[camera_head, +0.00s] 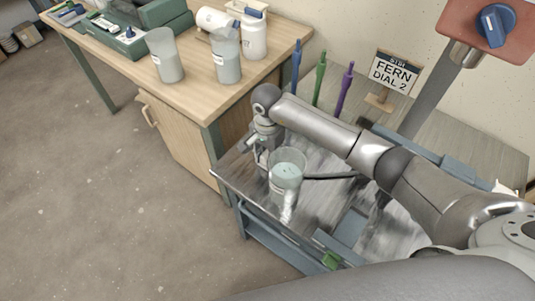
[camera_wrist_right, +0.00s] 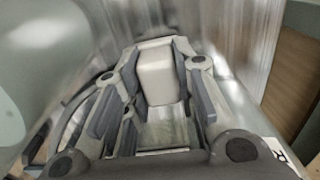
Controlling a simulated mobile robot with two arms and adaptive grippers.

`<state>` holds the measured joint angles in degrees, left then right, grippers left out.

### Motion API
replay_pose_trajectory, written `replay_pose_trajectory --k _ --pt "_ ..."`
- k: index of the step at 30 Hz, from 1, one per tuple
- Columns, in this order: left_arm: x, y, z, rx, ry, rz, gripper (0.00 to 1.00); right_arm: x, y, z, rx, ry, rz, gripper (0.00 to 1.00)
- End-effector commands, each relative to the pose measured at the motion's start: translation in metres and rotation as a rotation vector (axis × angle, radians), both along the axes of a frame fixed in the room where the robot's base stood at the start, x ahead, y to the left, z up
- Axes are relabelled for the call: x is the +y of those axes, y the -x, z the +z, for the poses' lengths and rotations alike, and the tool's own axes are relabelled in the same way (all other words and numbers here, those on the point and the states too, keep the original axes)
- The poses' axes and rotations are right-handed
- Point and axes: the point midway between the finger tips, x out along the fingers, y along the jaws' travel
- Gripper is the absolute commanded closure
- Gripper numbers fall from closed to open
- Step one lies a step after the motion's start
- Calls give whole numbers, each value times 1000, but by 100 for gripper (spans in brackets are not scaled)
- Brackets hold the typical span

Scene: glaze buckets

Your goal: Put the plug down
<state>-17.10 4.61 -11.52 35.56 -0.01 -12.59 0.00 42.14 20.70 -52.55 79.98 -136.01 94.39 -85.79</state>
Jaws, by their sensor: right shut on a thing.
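My right gripper (camera_head: 262,148) reaches down over the grey metal table, at the left side of a clear bucket with pale liquid (camera_head: 287,172). In the right wrist view its fingers (camera_wrist_right: 155,85) are shut on a pale, blocky thing, which looks like the plug (camera_wrist_right: 157,74). In the head view the plug is too small and covered to make out. I cannot tell whether it touches the table. The clear bucket wall also shows close on the left of the wrist view (camera_wrist_right: 35,60). My left gripper is not in view.
A wooden bench (camera_head: 200,110) on the left holds two clear buckets (camera_head: 165,55), white bottles and a green case. Blue, green and purple-handled tools (camera_head: 319,80) stand behind my arm, near a "FERN DIAL 2" sign (camera_head: 393,73). A dark rod (camera_head: 330,177) lies right of the bucket.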

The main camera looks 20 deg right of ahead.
Motion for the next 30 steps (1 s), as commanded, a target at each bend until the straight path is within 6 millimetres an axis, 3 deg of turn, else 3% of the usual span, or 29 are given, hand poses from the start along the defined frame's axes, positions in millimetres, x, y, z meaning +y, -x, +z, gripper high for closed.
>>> replay_pose_trajectory --k 4,5,9,23,30 --pt "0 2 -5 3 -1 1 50 0 0 -5 0 1 1 100" --pt "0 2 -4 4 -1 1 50 0 0 -4 0 1 1 71" --pt "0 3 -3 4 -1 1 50 0 0 -3 1 1 0 53" --pt "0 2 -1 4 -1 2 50 0 -1 6 -4 0 0 52" --pt "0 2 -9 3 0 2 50 -1 -2 55 -7 2 2 52"
